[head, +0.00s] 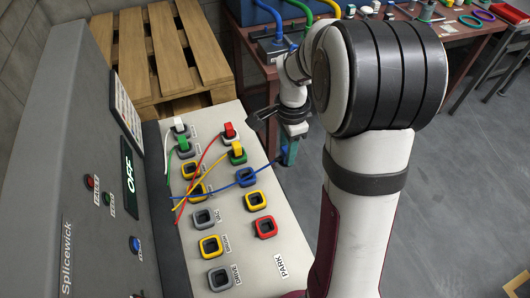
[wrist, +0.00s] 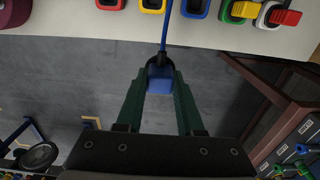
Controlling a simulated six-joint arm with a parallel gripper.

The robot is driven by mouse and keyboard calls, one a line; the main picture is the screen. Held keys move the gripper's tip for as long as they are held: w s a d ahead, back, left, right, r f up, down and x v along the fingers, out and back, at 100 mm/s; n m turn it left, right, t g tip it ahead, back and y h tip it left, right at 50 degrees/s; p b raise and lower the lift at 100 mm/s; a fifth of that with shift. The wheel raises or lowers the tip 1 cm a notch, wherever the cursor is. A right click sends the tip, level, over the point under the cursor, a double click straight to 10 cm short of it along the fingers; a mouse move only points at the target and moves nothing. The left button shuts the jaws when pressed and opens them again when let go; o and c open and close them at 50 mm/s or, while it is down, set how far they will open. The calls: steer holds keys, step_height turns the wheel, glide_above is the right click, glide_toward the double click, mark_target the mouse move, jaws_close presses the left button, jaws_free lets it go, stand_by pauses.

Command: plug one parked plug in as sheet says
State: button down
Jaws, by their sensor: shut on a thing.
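My gripper (wrist: 160,90) is shut on the blue plug (wrist: 160,80), held between its green fingers off the board's right edge. In the head view the gripper (head: 287,152) partly hides the plug, and its blue cable (head: 222,187) runs left across the board. The blue park socket (head: 246,177) is empty. A red plug (head: 229,130) and a yellow plug (head: 237,148) sit in the park column. A white plug (head: 179,124) and a green plug (head: 184,145) sit in the left column. The sheet (head: 124,104) hangs on the upright panel; its text is too small to read.
Empty sockets in the left column include a grey one (head: 204,217), a yellow one (head: 210,245) and another grey one (head: 219,278). Park also has empty yellow (head: 256,200) and red (head: 265,227) sockets. The display (head: 129,176) reads OFF. Loose cables cross the board. A cluttered table (head: 262,75) stands behind.

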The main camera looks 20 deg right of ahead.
steer(key=shift+a+r, duration=0.1)
steer(key=shift+r, duration=0.1)
steer(key=shift+w+a+f+n, duration=0.65)
steer(key=shift+w+a+f, duration=0.55)
steer(key=shift+a, duration=2.7)
steer(key=shift+w+a+f+n, duration=0.75)
steer(key=shift+a+f, duration=0.75)
steer(key=shift+a, duration=2.4)
steer(key=shift+w+a+f+n, duration=0.6)
steer(key=shift+w+a+f, duration=0.6)
steer(key=shift+a, duration=2.7)
steer(key=shift+s+f, duration=0.2)
steer(key=shift+f, duration=1.25)
steer(key=shift+c, duration=2.3)
jaws_free()
